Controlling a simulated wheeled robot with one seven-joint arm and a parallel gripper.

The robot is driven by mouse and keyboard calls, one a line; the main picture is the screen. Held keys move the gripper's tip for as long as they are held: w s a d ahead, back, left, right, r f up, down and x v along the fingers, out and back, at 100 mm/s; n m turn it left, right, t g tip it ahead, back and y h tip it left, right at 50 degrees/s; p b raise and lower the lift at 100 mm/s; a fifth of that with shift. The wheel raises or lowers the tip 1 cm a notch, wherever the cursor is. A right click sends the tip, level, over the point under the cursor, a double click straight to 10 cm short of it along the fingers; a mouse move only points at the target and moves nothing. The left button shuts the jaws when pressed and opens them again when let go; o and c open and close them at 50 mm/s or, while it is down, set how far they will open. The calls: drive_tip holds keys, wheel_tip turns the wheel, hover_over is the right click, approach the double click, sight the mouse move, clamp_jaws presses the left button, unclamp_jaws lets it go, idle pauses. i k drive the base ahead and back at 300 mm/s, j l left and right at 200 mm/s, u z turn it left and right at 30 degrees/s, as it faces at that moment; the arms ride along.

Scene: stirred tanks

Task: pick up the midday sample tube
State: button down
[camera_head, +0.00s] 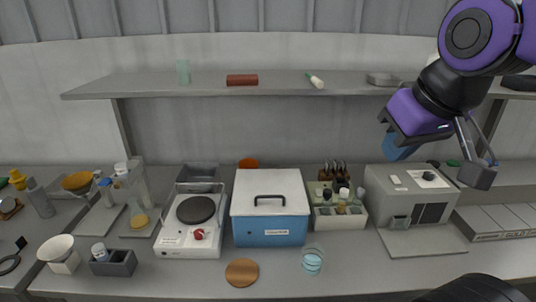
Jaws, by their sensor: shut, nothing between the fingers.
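I cannot tell which item is the midday sample tube; no label is readable at this size. Several small capped bottles or tubes stand in a pale compartmented caddy (340,222) right of the blue-and-white box. A small white item with a green end (315,81) lies on the shelf. A white-capped container (99,251) sits in a dark grey block (120,265) at the front left.
The shelf (280,89) spans the back wall. On the bench are a hotplate (190,239), the blue-and-white box (270,228), a grey instrument (410,190), a cork disc (242,272) and clear glassware (312,260).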

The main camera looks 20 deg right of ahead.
sight(342, 203)
drive_tip(key=z, duration=0.5)
drive_tip(key=j+z, duration=0.1)
drive_tip(key=z, duration=0.9)
drive_tip(key=k+j+z, duration=0.1)
drive_tip(key=z, duration=0.35)
drive_tip(key=k+j+z, duration=0.25)
drive_tip(key=k+j, duration=0.25)
drive_tip(key=k, duration=0.05)
